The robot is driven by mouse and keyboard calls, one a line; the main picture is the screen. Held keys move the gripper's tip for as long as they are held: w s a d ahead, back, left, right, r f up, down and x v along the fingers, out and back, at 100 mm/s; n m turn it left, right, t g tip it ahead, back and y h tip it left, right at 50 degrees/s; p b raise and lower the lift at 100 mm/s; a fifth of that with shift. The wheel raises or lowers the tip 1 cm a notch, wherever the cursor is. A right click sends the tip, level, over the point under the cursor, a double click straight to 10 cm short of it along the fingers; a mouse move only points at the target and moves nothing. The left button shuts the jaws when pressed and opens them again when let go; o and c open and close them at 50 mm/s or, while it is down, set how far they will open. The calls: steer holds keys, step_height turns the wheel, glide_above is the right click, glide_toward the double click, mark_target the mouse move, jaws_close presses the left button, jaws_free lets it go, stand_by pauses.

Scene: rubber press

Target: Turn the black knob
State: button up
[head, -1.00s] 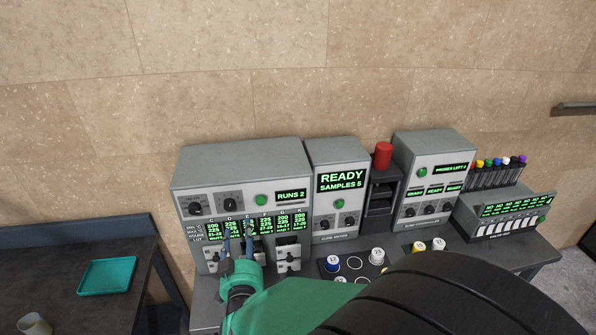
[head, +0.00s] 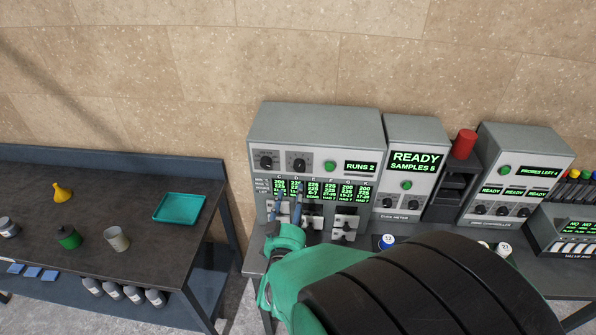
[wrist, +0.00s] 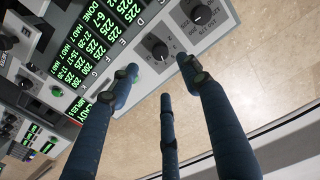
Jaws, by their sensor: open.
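Two black knobs, a left one (head: 266,162) and a right one (head: 299,165), sit on the upper panel of the grey machine (head: 318,122) in the head view. My gripper (head: 289,196) is in front of this machine, below the knobs, with its blue fingers apart and empty. In the wrist view one black knob (wrist: 158,48) with a white pointer mark shows just beyond the gap between the fingertips (wrist: 161,76), apart from them. The other knob (wrist: 203,12) is farther toward the top. My arm hides part of the machine's lower front.
A green button (head: 330,167) and the RUNS 2 display (head: 360,168) are right of the knobs. Metal latches (head: 345,226) jut from the lower front. The READY unit (head: 416,134) adjoins on the right. A dark table (head: 120,205) with a teal tray (head: 180,208) stands left.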

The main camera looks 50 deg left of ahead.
mark_target(298, 168)
steer(key=p+x, duration=0.1)
steer(key=x, duration=1.1)
steer(key=shift+w+a+f, duration=0.1)
steer(key=c, duration=1.1)
steer(key=shift+c, duration=0.2)
